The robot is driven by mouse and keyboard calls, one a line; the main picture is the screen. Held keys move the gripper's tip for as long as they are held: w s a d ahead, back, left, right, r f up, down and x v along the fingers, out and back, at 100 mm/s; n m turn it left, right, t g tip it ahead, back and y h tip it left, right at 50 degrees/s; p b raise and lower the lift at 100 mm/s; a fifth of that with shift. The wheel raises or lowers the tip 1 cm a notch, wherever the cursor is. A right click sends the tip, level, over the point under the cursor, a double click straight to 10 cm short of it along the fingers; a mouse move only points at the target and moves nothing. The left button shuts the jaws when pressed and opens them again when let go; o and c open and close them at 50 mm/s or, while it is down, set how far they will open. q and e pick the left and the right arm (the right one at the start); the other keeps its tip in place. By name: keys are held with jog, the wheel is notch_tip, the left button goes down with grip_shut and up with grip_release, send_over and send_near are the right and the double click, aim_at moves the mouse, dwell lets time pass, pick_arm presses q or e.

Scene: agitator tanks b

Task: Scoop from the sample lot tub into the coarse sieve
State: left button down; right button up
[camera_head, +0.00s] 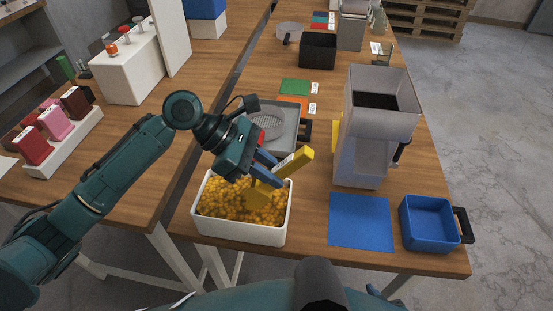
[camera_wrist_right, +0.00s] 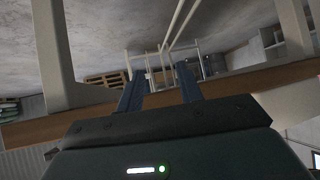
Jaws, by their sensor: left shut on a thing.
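The sample lot tub (camera_head: 240,237) is a white rectangular bin full of small yellow-orange pieces (camera_head: 225,203) at the front of the bench. My left gripper (camera_head: 266,172) is shut on a yellow scoop (camera_head: 296,164) above the tub. The scoop's handle slants up to the right, and its lower part is down among the pieces; how full it is cannot be told. A round mesh (camera_head: 267,123), which looks like the coarse sieve, sits in a grey tray behind the tub, partly hidden by my left wrist. My right gripper (camera_wrist_right: 160,88) has its fingers apart, with nothing between them.
A tall grey hopper machine (camera_head: 362,140) stands right of the tub. A blue mat (camera_head: 360,221) and blue open box (camera_head: 428,225) lie at the front right. Green (camera_head: 296,86) and orange mats, a black bin (camera_head: 318,50) and a round pan (camera_head: 290,30) are farther back.

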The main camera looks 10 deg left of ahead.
aim_at(269, 192)
pick_arm(q)
jog(key=shift+y, duration=0.6)
jog(key=f, duration=0.4)
jog(key=f+p, duration=0.1)
jog(key=f, duration=0.1)
jog(key=shift+a+f, duration=0.45)
jog(key=shift+f, duration=0.1)
jog(key=shift+w+a+f+y, duration=0.1)
jog(key=shift+a+f+y, duration=0.35)
jog(key=shift+a+y, duration=0.4)
jog(key=shift+a+f+y, duration=0.45)
jog(key=shift+a+y, duration=0.2)
jog(key=shift+y, duration=0.3)
jog(key=shift+d+r+y, duration=0.3)
jog(key=shift+r+y, duration=0.05)
jog(key=shift+r, duration=0.15)
jog(key=shift+d+r+y, duration=0.3)
jog(key=shift+r+y, duration=0.05)
jog(key=shift+r, duration=0.15)
jog(key=d+r+y, duration=0.4)
jog(key=d+r, duration=0.3)
jog(key=r, duration=0.1)
jog(key=shift+y, duration=0.4)
